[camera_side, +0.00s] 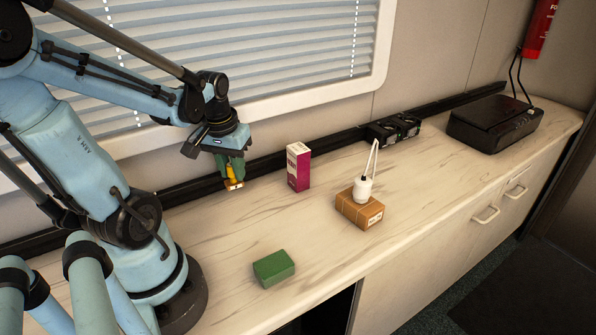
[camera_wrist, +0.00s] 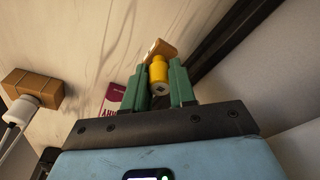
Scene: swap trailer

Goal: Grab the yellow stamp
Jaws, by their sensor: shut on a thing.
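The yellow stamp (camera_side: 231,171) is up above the counter in the side view, held in my gripper (camera_side: 232,177). In the wrist view the yellow stamp (camera_wrist: 158,72) sits between the two green fingers of my gripper (camera_wrist: 159,90), which are shut on it. Its wooden base (camera_wrist: 160,48) shows just beyond the fingertips. The stamp is clear of the counter, near the back left by the window.
A purple and white box (camera_side: 298,166) stands right of my gripper. A brown box (camera_side: 359,210) with a white corded thing (camera_side: 363,189) on it is farther right. A green block (camera_side: 273,268) lies at the front. A black device (camera_side: 495,122) is at the far right.

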